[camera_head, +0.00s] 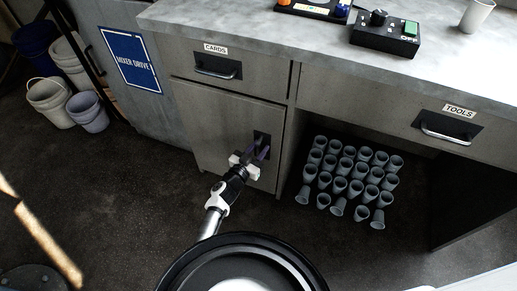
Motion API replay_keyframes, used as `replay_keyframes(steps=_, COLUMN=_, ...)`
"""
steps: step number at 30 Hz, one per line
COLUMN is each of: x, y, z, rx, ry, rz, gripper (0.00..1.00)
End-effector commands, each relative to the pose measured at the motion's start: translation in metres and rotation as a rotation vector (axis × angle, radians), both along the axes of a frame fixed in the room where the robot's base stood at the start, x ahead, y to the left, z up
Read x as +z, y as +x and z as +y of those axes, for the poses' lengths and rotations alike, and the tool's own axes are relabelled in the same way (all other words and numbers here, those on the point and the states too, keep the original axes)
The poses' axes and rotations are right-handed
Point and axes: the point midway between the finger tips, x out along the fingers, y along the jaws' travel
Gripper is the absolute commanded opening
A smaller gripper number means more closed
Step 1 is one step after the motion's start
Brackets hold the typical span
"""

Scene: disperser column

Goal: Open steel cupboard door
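The steel cupboard door (213,128) is below the CARDS drawer in the grey bench and looks closed. Its dark handle plate (264,138) is near the door's right edge. My gripper (257,151) reaches up from below, with its dark fingers at the handle. The fingers cover part of the handle, and I cannot tell whether they touch it or are closed around it.
The CARDS drawer (218,62) and TOOLS drawer (450,124) look shut. Several grey cups (345,175) stand in the open bay right of the door. Several buckets (47,92) stand at the left. The dark floor (120,200) before the door is clear.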

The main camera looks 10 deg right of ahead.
Motion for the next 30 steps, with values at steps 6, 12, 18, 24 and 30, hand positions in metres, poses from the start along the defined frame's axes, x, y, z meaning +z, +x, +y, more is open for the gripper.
replay_keyframes(steps=6, x=0.0000, y=-0.0001, z=0.0000, rx=0.000, ry=0.000, rz=0.000, gripper=0.22)
replay_keyframes(steps=12, x=0.0001, y=-0.0002, z=0.0001, rx=0.000, ry=0.000, rz=0.000, gripper=0.00)
replay_keyframes(steps=18, x=0.0001, y=-0.0003, z=0.0000, rx=-0.001, ry=0.000, rz=0.000, gripper=0.00)
replay_keyframes(steps=24, x=0.0001, y=-0.0016, z=0.0011, rx=-0.003, ry=0.001, rz=0.000, gripper=0.00)
replay_keyframes(steps=30, x=0.0004, y=-0.0078, z=0.0057, rx=-0.018, ry=0.002, rz=-0.001, gripper=0.00)
